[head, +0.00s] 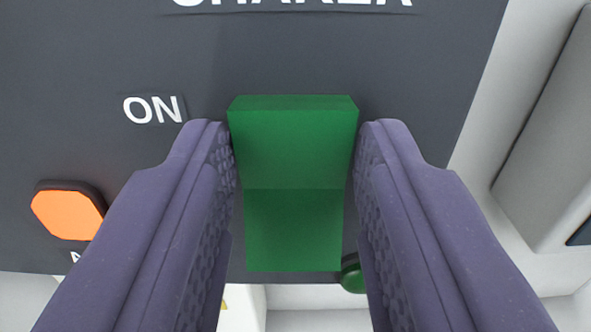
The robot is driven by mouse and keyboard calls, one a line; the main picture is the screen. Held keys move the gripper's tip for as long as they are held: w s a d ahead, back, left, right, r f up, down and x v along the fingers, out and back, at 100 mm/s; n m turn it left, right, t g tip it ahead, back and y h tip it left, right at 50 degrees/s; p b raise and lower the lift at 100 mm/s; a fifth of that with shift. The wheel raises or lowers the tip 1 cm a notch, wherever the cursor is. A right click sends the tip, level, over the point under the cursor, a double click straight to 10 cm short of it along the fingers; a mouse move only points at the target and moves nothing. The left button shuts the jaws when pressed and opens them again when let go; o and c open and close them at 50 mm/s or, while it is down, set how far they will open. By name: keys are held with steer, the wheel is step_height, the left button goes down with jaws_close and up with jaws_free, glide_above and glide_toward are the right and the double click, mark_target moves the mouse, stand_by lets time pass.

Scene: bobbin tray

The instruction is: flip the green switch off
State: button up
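The green switch (294,150) is a rocker on a dark panel, in the middle of the head view. Its upper part stands out toward me with a visible top edge, and a fold line crosses its middle. The white word ON is printed to the left of its upper half. My gripper (293,150) has its two purple fingers on either side of the switch. The fingers are apart, with the fingertips very close to the switch's left and right sides. I cannot tell whether they touch it. Part of the panel beside the switch is hidden behind the fingers.
The dark panel (300,55) bears white lettering at the top, cut off by the frame. An orange button (68,214) sits at the left, and a small round green part (352,275) shows at the lower right of the switch. A grey block (555,140) stands at the right.

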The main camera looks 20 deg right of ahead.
steer(key=c, duration=0.5)
steer(key=f+t+b, duration=0.1)
steer(key=b, duration=0.4)
steer(key=shift+s+f, duration=0.1)
steer(key=shift+f, duration=0.15)
steer(key=t+b, duration=0.1)
steer(key=b, duration=0.2)
steer(key=shift+f+h+b, duration=0.15)
steer(key=shift+h+b, duration=0.15)
steer(key=shift+b, duration=0.1)
steer(key=shift+r+t+b, duration=0.2)
steer(key=shift+t+b, duration=0.6)
steer(key=shift+b, duration=0.3)
steer(key=shift+r, duration=0.15)
steer(key=o, duration=1)
steer(key=shift+s+a, duration=0.1)
